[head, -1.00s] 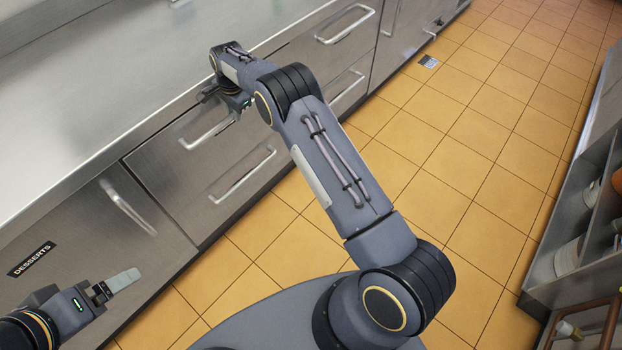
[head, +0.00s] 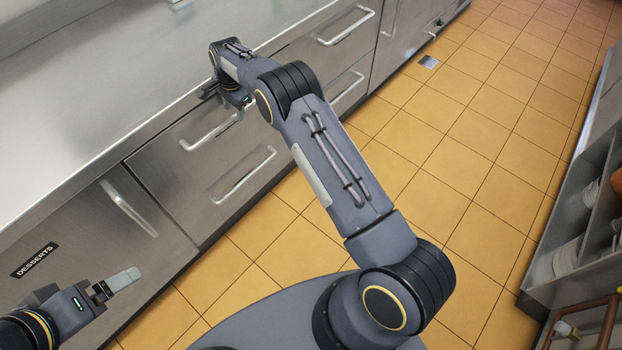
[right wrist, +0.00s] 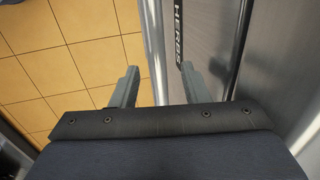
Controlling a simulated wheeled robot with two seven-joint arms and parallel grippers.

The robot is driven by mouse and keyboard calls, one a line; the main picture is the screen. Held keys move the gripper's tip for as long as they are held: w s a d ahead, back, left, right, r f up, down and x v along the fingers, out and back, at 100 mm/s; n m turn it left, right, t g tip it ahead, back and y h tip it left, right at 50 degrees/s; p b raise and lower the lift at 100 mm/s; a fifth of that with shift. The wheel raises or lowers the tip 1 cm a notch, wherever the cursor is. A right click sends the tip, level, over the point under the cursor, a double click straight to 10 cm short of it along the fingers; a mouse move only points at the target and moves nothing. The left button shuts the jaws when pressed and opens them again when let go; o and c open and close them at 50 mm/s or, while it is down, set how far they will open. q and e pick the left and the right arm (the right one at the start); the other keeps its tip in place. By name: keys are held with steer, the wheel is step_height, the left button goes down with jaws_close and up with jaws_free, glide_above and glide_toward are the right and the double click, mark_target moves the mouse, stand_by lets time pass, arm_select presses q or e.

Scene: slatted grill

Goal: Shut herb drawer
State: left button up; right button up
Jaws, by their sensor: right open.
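The herb drawer front (right wrist: 185,55) is a brushed steel panel with a dark HERBS label (right wrist: 179,32), seen in the right wrist view. A bright vertical metal edge (right wrist: 154,45) runs between my fingers. My right gripper (right wrist: 157,85) is open, with one finger over the floor side and the other over the steel near the label. In the head view my right gripper (head: 222,92) is by the counter's front edge, above a drawer handle (head: 210,133); the label is hidden there. I cannot tell how far the drawer stands out. My left gripper (head: 117,283) is near the DESSERTS front, its jaw gap unclear.
A DESSERTS drawer (head: 75,235) with a bar handle (head: 128,208) is at left. Another handle (head: 243,175) sits lower. The steel counter (head: 90,90) runs along the left. Tiled floor (head: 450,160) is clear; a shelf unit (head: 570,230) stands at right.

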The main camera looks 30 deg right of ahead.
steer(key=shift+s+a+r+p, duration=0.15)
steer(key=shift+r+p, duration=0.55)
steer(key=shift+r, duration=1.15)
steer(key=shift+s+d+r+p, duration=0.1)
steer(key=shift+s+r+p, duration=0.15)
steer(key=shift+r, duration=0.35)
steer(key=shift+s+d+r+p, duration=0.1)
steer(key=shift+r+p, duration=0.25)
steer(key=shift+r, duration=0.2)
steer(key=s+d+r+n+y, duration=0.1)
steer(key=s+d+r, duration=0.55)
steer(key=r, duration=0.45)
steer(key=s+d+r+n+t+y, duration=0.1)
steer(key=s+d+r+n, duration=0.15)
steer(key=s+r, duration=0.35)
steer(key=s+d+r+n+t+y, duration=0.1)
steer(key=s+d+r, duration=0.2)
steer(key=s, duration=0.6)
steer(key=s+a+f+n, duration=0.1)
steer(key=s+a+n, duration=0.1)
steer(key=s, duration=1)
steer(key=s+a+f+n+t, duration=0.1)
steer(key=s+n, duration=0.4)
steer(key=s, duration=0.8)
steer(key=shift+a+f+t, duration=0.3)
steer(key=shift+a+f, duration=0.15)
steer(key=shift+f, duration=0.2)
steer(key=shift+n, duration=0.25)
